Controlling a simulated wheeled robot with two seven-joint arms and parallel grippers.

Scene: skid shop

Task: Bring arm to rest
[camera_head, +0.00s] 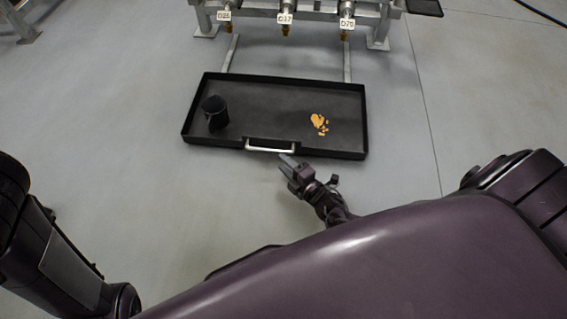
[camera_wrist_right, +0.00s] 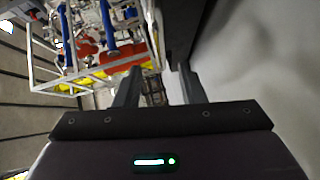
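My right gripper (camera_head: 286,163) is just in front of the handle side of a black tray in the head view. In the right wrist view its two fingers (camera_wrist_right: 160,72) stand apart with nothing held between them. I cannot tell whether the fingertips touch the tray. My right forearm shows behind the gripper, partly hidden by my body. My left arm (camera_head: 65,255) shows at the left edge of the head view, but its gripper is out of view.
The black tray (camera_head: 265,98) has a silver handle (camera_head: 270,146). Grey floor is clear left and right of the tray.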

